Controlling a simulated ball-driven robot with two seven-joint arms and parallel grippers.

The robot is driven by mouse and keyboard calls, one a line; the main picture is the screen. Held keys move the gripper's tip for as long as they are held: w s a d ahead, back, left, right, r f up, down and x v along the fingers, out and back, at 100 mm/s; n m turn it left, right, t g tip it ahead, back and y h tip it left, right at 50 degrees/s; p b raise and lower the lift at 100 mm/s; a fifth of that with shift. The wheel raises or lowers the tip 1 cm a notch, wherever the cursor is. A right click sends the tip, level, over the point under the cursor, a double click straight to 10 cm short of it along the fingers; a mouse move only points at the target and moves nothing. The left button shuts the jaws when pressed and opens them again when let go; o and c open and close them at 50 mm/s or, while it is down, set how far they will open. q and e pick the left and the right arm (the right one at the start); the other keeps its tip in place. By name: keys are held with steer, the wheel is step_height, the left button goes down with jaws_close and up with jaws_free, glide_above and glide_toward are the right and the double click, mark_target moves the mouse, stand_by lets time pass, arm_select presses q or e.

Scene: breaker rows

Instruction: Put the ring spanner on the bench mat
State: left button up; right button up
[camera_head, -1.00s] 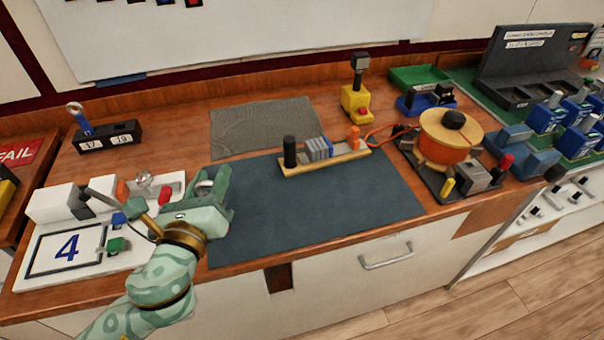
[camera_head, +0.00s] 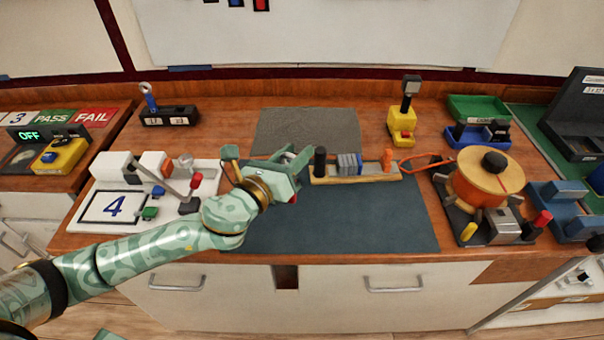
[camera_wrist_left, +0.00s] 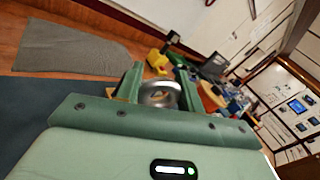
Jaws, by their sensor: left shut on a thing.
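My left gripper (camera_head: 297,164) is above the far part of the dark blue bench mat (camera_head: 345,222), near the left end of the wooden rack. In the left wrist view its fingers are shut on a shiny metal ring, which looks like the head of the ring spanner (camera_wrist_left: 159,94). The rest of the spanner is hidden by the gripper. In the head view the spanner cannot be made out in the jaws. A blue-handled tool with a metal ring (camera_head: 148,97) stands upright in a black labelled holder (camera_head: 170,116) at the back left. My right gripper is not in view.
A wooden rack (camera_head: 355,176) with small parts lies along the mat's far edge. A grey textured mat (camera_head: 307,129) is behind it. The near mat area is clear.

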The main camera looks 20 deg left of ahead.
arm_select(q)
step_height(320, 180, down, 6)
steer(key=w+b, duration=0.2)
steer(key=shift+d+b, duration=0.25)
steer(key=shift+b, duration=0.1)
steer(key=shift+w+r, duration=0.1)
steer(key=o, duration=1.3)
steer(key=v, duration=1.2)
